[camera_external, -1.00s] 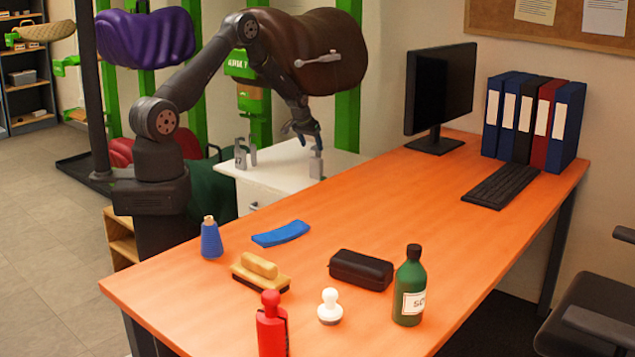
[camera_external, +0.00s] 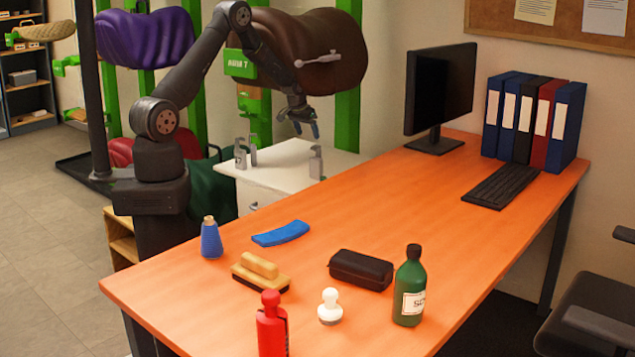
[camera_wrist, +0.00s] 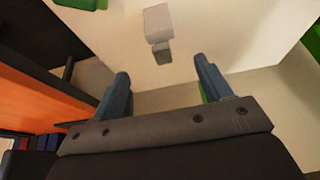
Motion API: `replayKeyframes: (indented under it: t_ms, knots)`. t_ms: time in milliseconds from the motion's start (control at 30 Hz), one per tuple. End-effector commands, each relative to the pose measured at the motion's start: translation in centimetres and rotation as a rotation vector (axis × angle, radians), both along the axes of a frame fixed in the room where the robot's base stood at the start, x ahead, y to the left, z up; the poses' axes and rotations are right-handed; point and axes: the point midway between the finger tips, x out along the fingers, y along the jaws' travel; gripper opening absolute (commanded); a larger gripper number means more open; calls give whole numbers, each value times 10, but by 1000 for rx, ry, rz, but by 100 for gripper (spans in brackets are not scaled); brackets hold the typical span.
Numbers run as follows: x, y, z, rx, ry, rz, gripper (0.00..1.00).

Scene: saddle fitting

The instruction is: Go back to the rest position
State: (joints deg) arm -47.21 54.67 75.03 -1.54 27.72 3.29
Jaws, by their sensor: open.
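My gripper (camera_external: 305,130) is open and empty. It hangs above the white cabinet top, in front of the brown saddle form (camera_external: 318,55). In the wrist view my gripper (camera_wrist: 165,90) shows its two blue-grey fingers spread apart with nothing between them. A grey metal piece (camera_external: 316,163) stands upright on the right part of the cabinet top, below and apart from the fingers. A grey piece also shows in the wrist view (camera_wrist: 160,35), beyond the fingertips. Another grey metal piece (camera_external: 245,152) stands at the left of the cabinet.
The white cabinet (camera_external: 275,178) stands beside the orange desk (camera_external: 400,210). A monitor (camera_external: 440,90), several binders (camera_external: 530,120) and a keyboard (camera_external: 502,185) are on the desk's far side. Bottles, a brush and a black case (camera_external: 361,269) lie nearer. Green posts (camera_external: 347,115) stand behind my arm.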

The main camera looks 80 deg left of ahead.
Motion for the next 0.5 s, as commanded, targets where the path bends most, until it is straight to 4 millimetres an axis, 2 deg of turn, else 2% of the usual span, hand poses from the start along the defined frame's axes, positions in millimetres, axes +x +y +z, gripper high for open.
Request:
replayKeyframes:
  t_ms: [500]
  knots:
    - [21,21,-72,-1,1,0,71]
